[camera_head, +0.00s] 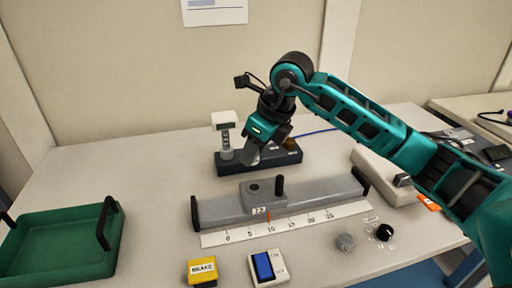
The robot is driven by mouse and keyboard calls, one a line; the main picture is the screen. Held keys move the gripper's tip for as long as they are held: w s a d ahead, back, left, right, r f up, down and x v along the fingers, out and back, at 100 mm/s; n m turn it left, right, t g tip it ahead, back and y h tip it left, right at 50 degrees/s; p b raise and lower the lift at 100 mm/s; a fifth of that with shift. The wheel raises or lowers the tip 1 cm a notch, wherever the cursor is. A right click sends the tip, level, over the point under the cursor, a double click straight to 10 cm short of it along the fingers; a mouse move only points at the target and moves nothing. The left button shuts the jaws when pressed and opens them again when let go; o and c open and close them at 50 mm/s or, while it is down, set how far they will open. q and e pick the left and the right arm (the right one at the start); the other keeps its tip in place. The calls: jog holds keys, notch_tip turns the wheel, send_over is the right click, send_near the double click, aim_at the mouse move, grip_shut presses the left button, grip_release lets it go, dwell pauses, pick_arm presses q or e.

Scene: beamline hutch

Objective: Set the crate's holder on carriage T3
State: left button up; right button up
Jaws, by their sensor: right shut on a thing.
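The carriage (262,198), with a label that seems to read T3, sits on the grey rail (325,197). It has a dark round hole on top, and a black post stands at its right. The green crate (60,243) with black handles is at the far left; its visible floor is bare. My right gripper (251,156) points down over the dark block (230,166) behind the rail, apart from the carriage. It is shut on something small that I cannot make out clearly. No holder is plainly visible. My left gripper is out of view.
A post with a white display head (223,121) stands on the dark block's left. The table between crate and rail is clear.

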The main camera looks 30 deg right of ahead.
aim_at(252, 186)
jog(key=shift+s+d+f, duration=0.1)
jog(key=shift+d, duration=0.25)
jog(key=shift+f+b, duration=0.8)
jog(key=shift+f, duration=0.2)
notch_tip(252, 186, down, 3)
jog(key=shift+f+b, duration=0.15)
jog(key=shift+b, duration=1.05)
jog(key=shift+f+b, duration=0.4)
jog(key=shift+f, duration=0.15)
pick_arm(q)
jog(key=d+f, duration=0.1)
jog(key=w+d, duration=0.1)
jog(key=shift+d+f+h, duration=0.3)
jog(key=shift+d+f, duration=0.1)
pick_arm(e)
jog(key=shift+f, duration=0.1)
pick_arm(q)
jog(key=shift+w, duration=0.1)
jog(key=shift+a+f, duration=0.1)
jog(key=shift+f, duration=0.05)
pick_arm(e)
jog(key=shift+f, duration=0.15)
pick_arm(q)
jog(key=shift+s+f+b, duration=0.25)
jog(key=shift+b, duration=0.05)
pick_arm(e)
jog(key=shift+f, duration=0.2)
